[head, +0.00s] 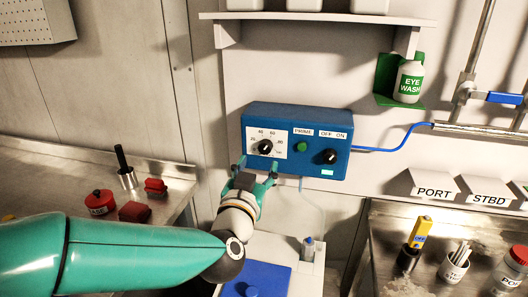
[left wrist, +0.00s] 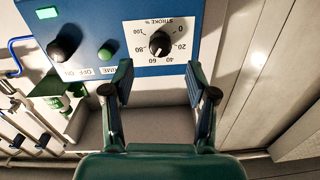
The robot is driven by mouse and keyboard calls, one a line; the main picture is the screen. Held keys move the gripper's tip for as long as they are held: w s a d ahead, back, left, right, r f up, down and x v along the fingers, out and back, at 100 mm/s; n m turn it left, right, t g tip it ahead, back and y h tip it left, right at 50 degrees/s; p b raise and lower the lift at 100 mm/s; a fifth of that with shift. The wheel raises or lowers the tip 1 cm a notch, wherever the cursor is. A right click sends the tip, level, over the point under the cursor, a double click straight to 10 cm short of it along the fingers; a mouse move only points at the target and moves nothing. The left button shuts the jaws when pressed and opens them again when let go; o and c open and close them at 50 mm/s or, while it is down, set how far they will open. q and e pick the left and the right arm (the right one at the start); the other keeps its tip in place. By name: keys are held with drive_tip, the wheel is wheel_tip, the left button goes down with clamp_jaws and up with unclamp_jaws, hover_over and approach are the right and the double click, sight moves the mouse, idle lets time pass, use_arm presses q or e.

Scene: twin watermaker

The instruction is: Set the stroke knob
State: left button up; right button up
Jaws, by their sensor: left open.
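The stroke knob (head: 265,147) is a black round knob on a white dial marked in percent, at the left of the blue control box (head: 318,121) on the wall. The left wrist view shows the dial upside down, with the stroke knob (left wrist: 159,43) just beyond the fingertips. My left gripper (head: 257,166) is open and empty just below the dial. In the left wrist view its fingers (left wrist: 159,72) stand apart, one to each side of the knob's line, and do not touch it. The exact setting is too small to read. My right gripper is not in view.
A green PRIME button (head: 302,147) and a black OFF/ON knob (head: 330,156) sit right of the dial. A blue cable (head: 392,145) leaves the box's right side. A shelf (head: 318,17) is above; an eye wash bottle (head: 409,82) is at right. Steel benches flank the box below.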

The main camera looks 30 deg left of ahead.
sight(264, 150)
use_arm(q)
drive_tip(key=x, duration=0.6)
drive_tip(key=shift+w+a+p, duration=0.1)
drive_tip(key=shift+w+p, duration=0.2)
drive_tip(key=shift+p, duration=0.05)
clamp_jaws()
drive_tip(key=shift+f+n+b, duration=0.2)
drive_tip(key=shift+n+b, duration=0.1)
drive_tip(key=shift+b, duration=0.3)
drive_tip(key=shift+n+b, duration=0.3)
drive_tip(key=shift+n, duration=0.1)
drive_tip(key=shift+r, duration=0.15)
unclamp_jaws()
